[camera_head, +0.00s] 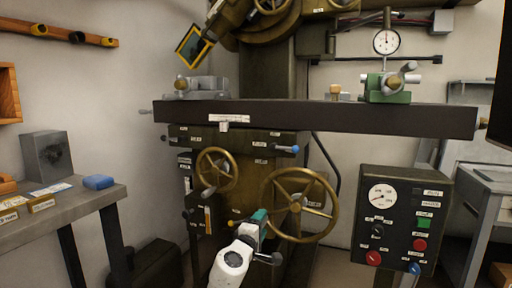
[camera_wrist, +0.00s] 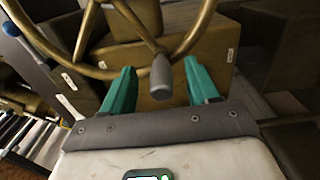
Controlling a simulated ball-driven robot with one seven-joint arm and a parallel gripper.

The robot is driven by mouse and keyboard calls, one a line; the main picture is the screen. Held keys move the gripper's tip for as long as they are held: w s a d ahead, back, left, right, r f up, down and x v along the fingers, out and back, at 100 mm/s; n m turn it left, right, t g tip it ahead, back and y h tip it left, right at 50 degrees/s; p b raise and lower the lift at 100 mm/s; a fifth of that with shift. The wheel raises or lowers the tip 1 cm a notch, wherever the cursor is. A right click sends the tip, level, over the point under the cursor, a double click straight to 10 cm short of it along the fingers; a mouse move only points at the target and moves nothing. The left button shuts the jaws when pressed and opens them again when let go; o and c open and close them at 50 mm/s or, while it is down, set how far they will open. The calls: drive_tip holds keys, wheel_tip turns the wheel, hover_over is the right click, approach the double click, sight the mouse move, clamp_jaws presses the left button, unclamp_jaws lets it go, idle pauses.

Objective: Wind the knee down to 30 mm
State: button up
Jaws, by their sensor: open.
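The large brass handwheel (camera_head: 332,222) is on the front of the dark milling machine, below its long table (camera_head: 330,117). A smaller brass handwheel (camera_head: 232,162) is up and left of it. My gripper (camera_head: 259,216) is at the large wheel's lower left side. In the wrist view my gripper (camera_wrist: 159,68) is open, with its teal fingers spread on either side of a grey crank handle (camera_wrist: 161,78) on a brass wheel (camera_wrist: 100,73). A gap shows on both sides of the handle. I cannot read any knee height.
A control box (camera_head: 405,220) with a gauge and buttons stands at the right. A green fixture (camera_head: 388,88) and a dial indicator (camera_head: 386,41) are above the table's right end.

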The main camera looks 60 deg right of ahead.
drive_tip(key=a+p, duration=0.1)
drive_tip(key=a, duration=0.6)
drive_tip(key=shift+s+a+p, duration=0.25)
drive_tip(key=shift+s+p, duration=0.05)
drive_tip(key=shift+p, duration=0.1)
idle(0.4)
drive_tip(key=s+a+f+m+y, duration=0.1)
drive_tip(key=s+a+f+y, duration=0.35)
drive_tip(key=a+f, duration=0.3)
drive_tip(key=s+a+f+t+y, duration=0.1)
drive_tip(key=s+a+f+y, duration=0.4)
drive_tip(key=f, duration=0.3)
drive_tip(key=s+a+f+m+y, duration=0.1)
drive_tip(key=s+a+f+y, duration=0.25)
drive_tip(key=a+f, duration=0.45)
drive_tip(key=s+a+f+g+y, duration=0.15)
drive_tip(key=s+a+y, duration=0.35)
drive_tip(key=s+a, duration=0.5)
wheel_tip(320, 180, up, 25)
drive_tip(key=w+a+p, duration=0.1)
drive_tip(key=w+p, duration=0.1)
drive_tip(key=p, duration=2.3)
drive_tip(key=shift+f+n+p, duration=0.2)
drive_tip(key=shift+n+p, duration=0.1)
drive_tip(key=shift+n, duration=0.1)
